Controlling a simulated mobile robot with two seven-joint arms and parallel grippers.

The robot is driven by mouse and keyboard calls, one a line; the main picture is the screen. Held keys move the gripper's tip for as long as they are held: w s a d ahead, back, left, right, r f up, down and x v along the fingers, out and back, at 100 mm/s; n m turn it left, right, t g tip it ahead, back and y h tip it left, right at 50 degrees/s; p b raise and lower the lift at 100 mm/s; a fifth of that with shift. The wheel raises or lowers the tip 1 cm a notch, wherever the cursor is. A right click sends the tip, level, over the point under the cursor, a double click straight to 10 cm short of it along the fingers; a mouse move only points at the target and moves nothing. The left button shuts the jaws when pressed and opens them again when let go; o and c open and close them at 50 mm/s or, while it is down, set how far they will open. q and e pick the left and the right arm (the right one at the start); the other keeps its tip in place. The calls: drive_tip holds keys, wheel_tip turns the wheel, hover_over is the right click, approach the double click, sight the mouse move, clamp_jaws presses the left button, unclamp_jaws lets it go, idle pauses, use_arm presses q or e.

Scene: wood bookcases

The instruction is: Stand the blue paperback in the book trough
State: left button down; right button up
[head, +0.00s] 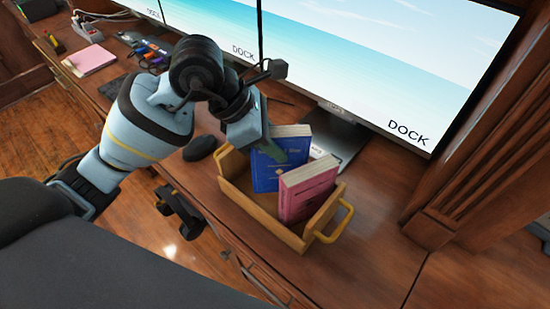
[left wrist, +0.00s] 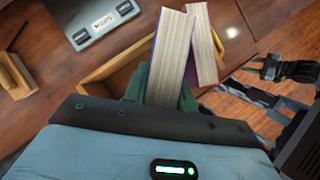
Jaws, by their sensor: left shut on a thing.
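A pink book (head: 308,192) stands in the trough close beside the blue one. The trough has a yellow handle (head: 335,222). Monitors (head: 360,60) rise behind, and a black mouse (head: 200,147) lies left of the trough. The desk is clear to the right (head: 375,240).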

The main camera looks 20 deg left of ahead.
sight(274, 161)
use_arm(q)
drive_tip(key=shift+f, duration=2.45)
drive_tip(key=shift+f, duration=0.15)
drive_tip(key=c, duration=1.1)
unclamp_jaws()
drive_tip(key=v, duration=1.2)
